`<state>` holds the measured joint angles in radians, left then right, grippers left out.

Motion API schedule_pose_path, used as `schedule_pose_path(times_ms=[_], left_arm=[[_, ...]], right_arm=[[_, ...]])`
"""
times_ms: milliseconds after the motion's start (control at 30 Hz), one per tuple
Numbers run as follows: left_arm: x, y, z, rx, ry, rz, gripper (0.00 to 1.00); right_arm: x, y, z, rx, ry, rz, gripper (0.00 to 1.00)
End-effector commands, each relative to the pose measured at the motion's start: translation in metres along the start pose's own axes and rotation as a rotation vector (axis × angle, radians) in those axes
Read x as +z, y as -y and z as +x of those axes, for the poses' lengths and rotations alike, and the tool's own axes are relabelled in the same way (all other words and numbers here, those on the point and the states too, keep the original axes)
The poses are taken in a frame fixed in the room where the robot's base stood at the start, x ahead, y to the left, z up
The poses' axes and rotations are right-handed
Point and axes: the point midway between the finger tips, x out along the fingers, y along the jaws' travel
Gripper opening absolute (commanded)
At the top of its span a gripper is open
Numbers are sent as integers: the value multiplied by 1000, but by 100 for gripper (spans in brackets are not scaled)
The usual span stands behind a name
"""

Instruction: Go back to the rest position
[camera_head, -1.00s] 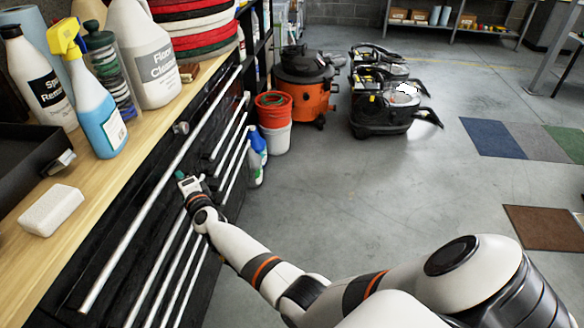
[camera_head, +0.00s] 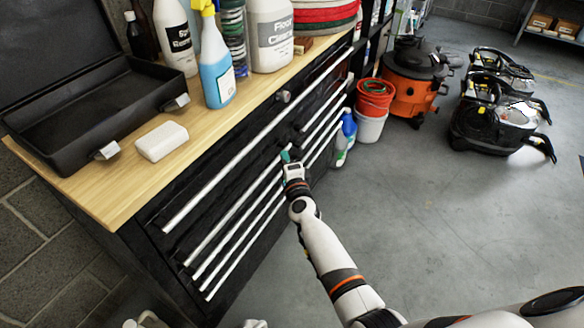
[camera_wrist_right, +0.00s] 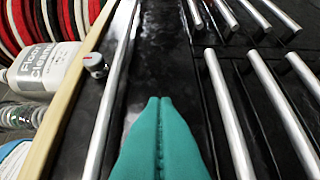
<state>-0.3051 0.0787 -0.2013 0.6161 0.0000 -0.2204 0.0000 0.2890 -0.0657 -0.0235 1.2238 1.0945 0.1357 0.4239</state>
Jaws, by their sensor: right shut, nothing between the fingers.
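My right gripper (camera_head: 287,157) is in front of the black drawer cabinet (camera_head: 160,235), below its round lock (camera_head: 283,97). Its teal fingers are pressed together and empty. In the right wrist view the closed fingertips (camera_wrist_right: 160,103) point along the cabinet front, between the long drawer handle (camera_wrist_right: 113,95) on the left and shorter handles (camera_wrist_right: 228,115) on the right. I cannot tell whether they touch the front. The drawers look shut. My left gripper is not in view.
On the wooden top stand an open black case (camera_head: 95,115), a white block (camera_head: 161,141), a blue spray bottle (camera_head: 216,80) and a floor cleaner jug (camera_head: 271,35). Buckets (camera_head: 372,125) and an orange vacuum (camera_head: 408,98) stand beyond the cabinet.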

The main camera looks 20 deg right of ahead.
Motion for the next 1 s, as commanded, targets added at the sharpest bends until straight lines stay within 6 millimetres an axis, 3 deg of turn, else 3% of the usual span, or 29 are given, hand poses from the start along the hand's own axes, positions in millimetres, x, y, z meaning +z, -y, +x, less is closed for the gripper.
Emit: schedule_pose_path(times_ms=[100,233,567,667,767,867,1000], left_arm=[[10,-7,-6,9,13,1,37],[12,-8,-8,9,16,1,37],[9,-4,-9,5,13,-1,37],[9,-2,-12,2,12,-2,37],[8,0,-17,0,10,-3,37],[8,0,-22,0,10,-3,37],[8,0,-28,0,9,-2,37]], right_arm=[[0,0,-22,-3,1,2,0],[1,1,-38,-2,1,0,0],[0,7,-48,-14,-4,-16,0],[-5,35,-59,-73,-35,-97,0],[-11,88,-84,-180,-100,-250,0],[-16,153,-123,-311,-201,-440,0],[-16,235,-194,-482,-368,-689,0]])
